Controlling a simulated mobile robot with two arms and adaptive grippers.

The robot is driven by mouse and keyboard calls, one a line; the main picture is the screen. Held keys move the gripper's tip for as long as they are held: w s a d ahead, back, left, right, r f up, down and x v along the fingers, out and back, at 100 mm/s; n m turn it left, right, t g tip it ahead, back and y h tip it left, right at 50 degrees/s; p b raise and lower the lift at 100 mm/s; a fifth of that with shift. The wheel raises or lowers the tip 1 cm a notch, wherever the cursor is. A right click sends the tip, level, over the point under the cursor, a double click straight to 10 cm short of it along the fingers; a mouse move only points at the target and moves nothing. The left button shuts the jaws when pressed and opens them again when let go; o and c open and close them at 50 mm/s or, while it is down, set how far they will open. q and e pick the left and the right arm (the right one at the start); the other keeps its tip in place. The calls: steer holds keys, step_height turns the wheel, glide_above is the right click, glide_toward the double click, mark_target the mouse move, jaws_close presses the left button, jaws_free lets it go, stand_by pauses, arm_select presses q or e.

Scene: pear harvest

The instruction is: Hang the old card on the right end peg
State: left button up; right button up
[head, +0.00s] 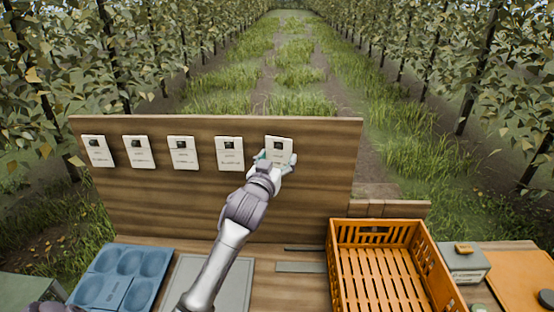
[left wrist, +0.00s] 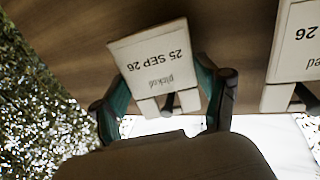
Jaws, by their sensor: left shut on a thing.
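The card (head: 280,150) is a white card with a dark square near its top, at the right end of the row on the wooden board (head: 200,201). In the left wrist view, the card (left wrist: 155,62) reads "25 SEP 26" and "picked" upside down. My left gripper (head: 270,163) is shut on it, with a green-padded finger at each side edge (left wrist: 165,102). A dark peg (left wrist: 171,103) shows at the card's slotted top edge; I cannot tell how far it passes through.
Several other white cards, such as this one (head: 229,153), hang to the left along the board. An orange crate (head: 432,262), a blue tray (head: 150,262) and a grey box (head: 465,262) stand on the bench. The board's lower part is bare.

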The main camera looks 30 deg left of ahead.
arm_select(q)
steer(key=o, duration=1)
steer(key=shift+c, duration=0.2)
steer(key=v, duration=1.2)
